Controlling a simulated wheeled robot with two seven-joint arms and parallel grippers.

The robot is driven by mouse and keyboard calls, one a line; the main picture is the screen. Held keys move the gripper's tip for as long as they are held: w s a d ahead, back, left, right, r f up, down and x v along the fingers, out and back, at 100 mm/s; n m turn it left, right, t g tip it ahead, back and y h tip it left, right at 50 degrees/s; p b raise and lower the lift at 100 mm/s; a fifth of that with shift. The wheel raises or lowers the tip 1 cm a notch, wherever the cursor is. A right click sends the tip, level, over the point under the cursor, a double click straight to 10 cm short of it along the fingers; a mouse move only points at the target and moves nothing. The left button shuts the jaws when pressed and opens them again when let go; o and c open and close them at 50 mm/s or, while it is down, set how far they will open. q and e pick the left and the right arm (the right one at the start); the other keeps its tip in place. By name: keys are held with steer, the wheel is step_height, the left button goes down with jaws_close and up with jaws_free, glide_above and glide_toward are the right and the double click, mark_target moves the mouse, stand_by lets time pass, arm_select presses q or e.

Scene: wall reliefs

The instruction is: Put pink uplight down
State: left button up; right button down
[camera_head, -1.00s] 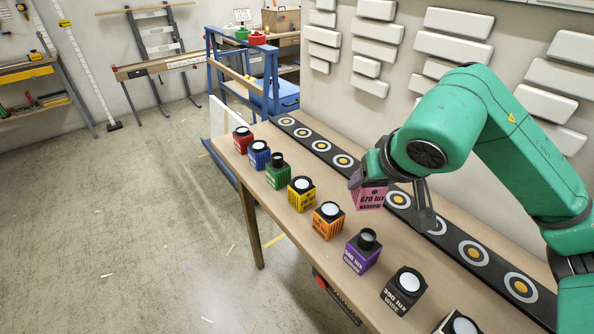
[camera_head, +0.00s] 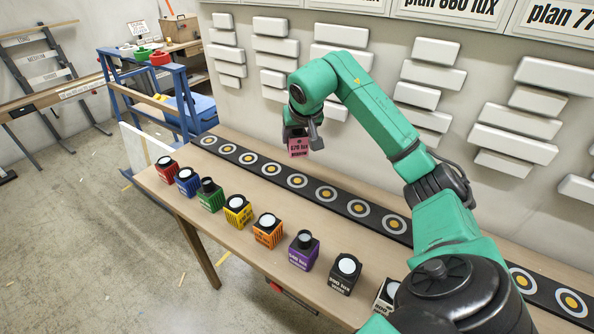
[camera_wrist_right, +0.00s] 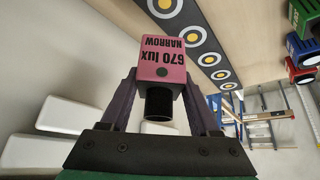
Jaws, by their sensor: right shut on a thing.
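The pink uplight (camera_head: 298,147) is a small pink box marked "670 lux NARROW". My right gripper (camera_head: 304,133) is shut on it and holds it in front of the wall, over the black strip with ringed round marks (camera_head: 271,169) as seen from the head. In the right wrist view the pink uplight (camera_wrist_right: 163,62) sits between the two fingers of my right gripper (camera_wrist_right: 160,95), with its dark round neck toward the palm. Any gap between the uplight and the strip is hard to judge. My left gripper is not in view.
Red (camera_head: 167,169), blue (camera_head: 187,182), green (camera_head: 210,196), yellow (camera_head: 238,210), orange (camera_head: 268,231), purple (camera_head: 304,251) and black (camera_head: 345,273) uplights stand in a row along the table's (camera_head: 330,222) front edge. White relief blocks (camera_head: 275,45) cover the wall behind.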

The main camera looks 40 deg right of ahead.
step_height(320, 180, down, 9)
steer(key=shift+a+f+p, duration=0.1)
steer(key=shift+p, duration=0.2)
steer(key=shift+f, duration=0.5)
steer(key=shift+c, duration=0.6)
jaws_free()
steer(key=shift+r, duration=0.3)
steer(key=shift+s+r, duration=0.2)
steer(key=shift+r, duration=0.05)
steer(key=b+v, duration=0.1)
steer(key=v, duration=1)
